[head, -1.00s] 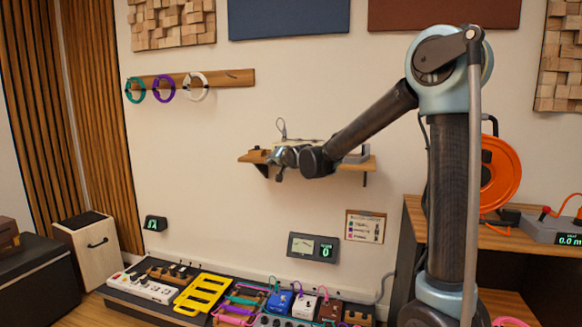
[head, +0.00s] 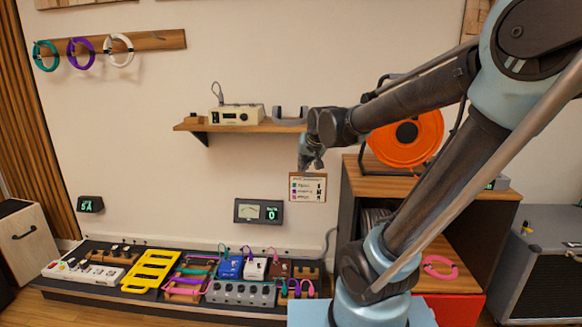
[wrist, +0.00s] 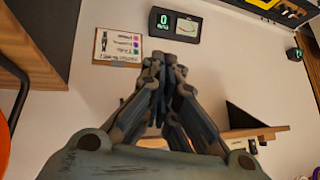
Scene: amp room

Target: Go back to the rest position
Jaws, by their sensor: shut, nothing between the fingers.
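My gripper (head: 311,158) hangs in the air in the head view, pointing down, just right of the wall shelf's right end and above the small note board. In the wrist view my gripper (wrist: 165,75) has its fingers together with nothing between them. My arm reaches to it from the right side of the head view. The gripper appears clear of the shelf, though how far it is from the wall is hard to tell.
The wall shelf (head: 262,126) carries a cream box (head: 237,115). The note board (head: 308,187) and a meter (head: 258,211) hang below. A wooden cabinet (head: 372,187) with an orange reel (head: 408,140) stands at right. A pedalboard (head: 70,254) lies low in front.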

